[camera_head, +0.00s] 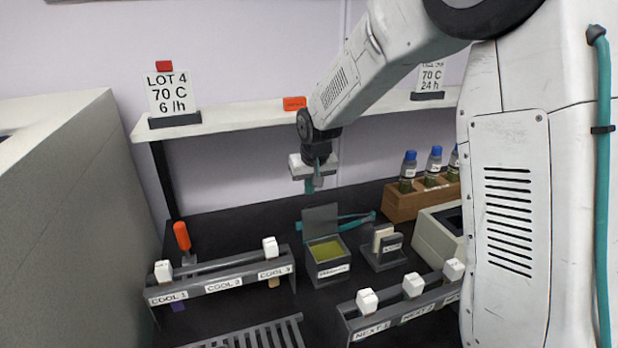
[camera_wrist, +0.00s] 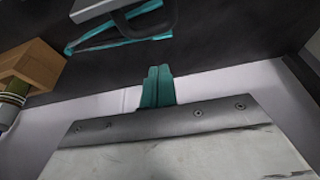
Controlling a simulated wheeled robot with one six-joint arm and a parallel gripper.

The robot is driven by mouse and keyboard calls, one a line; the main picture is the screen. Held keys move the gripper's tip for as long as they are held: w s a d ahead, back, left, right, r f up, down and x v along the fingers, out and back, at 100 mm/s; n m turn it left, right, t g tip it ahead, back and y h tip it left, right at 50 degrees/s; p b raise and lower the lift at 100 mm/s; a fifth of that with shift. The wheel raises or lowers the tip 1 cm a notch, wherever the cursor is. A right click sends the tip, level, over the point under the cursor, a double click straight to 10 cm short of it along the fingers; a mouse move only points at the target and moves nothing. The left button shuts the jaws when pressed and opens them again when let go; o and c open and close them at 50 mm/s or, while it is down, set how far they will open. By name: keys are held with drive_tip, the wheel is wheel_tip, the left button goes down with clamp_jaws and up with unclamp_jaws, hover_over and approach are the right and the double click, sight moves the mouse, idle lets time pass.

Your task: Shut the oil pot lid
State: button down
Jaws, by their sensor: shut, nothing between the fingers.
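The oil pot (camera_head: 330,271) is a small dark box with yellow-green oil in it, standing on the black bench. Its grey lid (camera_head: 320,219) is open and stands up at the back edge of the pot. My gripper (camera_head: 312,187) is above the lid and apart from it, with teal fingers pointing down. In the wrist view, its fingers (camera_wrist: 157,72) are together and hold nothing. A grey plate-like part (camera_wrist: 92,8) is cut off at that view's top edge; I cannot tell whether it is the lid.
Teal tongs (camera_head: 352,221) lie behind and right of the pot. A small dark holder (camera_head: 384,258) is to its right. A wooden bottle rack (camera_head: 405,205) is at the back right. The COOL rack (camera_head: 215,284) and NEXT rack (camera_head: 400,316) flank the front. A shelf (camera_head: 240,120) is behind.

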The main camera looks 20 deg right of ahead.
sight(317, 217)
drive_tip(key=shift+s+f, duration=1.15)
drive_tip(key=shift+s, duration=0.1)
drive_tip(key=shift+a, duration=0.25)
